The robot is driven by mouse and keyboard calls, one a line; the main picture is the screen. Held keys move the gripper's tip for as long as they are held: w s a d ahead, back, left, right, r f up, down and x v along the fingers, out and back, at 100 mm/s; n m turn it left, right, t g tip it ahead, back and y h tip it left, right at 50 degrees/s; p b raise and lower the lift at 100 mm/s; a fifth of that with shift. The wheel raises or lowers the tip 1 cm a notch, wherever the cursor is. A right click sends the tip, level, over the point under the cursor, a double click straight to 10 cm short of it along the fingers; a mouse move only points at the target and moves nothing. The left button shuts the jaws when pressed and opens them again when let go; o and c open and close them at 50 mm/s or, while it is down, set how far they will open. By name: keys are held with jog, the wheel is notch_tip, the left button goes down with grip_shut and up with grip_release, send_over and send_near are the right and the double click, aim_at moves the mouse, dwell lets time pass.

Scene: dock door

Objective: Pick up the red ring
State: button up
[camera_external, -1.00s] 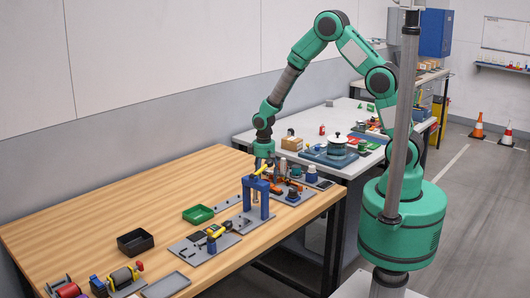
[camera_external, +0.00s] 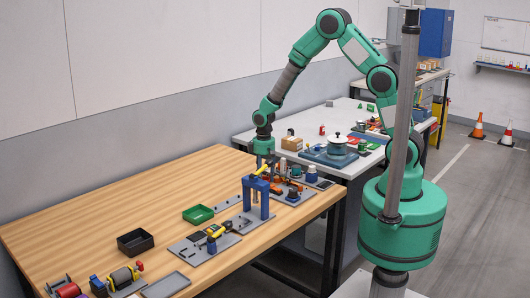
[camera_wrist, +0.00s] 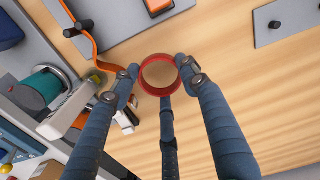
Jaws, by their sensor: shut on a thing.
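The red ring (camera_wrist: 142,80) shows in the wrist view, upper middle, between the fingertips of my gripper (camera_wrist: 160,80). My blue fingers press against the ring from the left and right sides. The wooden table shows through the ring's opening and around it. In the external view my gripper (camera_external: 264,152) is over the far right part of the wooden table (camera_external: 80,215), behind the blue stand. The ring is too small or hidden to make out there.
A blue stand with a yellow bar (camera_external: 256,195) stands close in front of my gripper. Grey plates with mixed parts lie around it. A green tray (camera_external: 198,214) and a black tray (camera_external: 135,242) sit to the left. Bare wood lies behind these trays.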

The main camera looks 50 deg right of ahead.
notch_tip(320, 180, up, 9)
jog(key=p, duration=0.1)
jog(key=shift+f, duration=0.15)
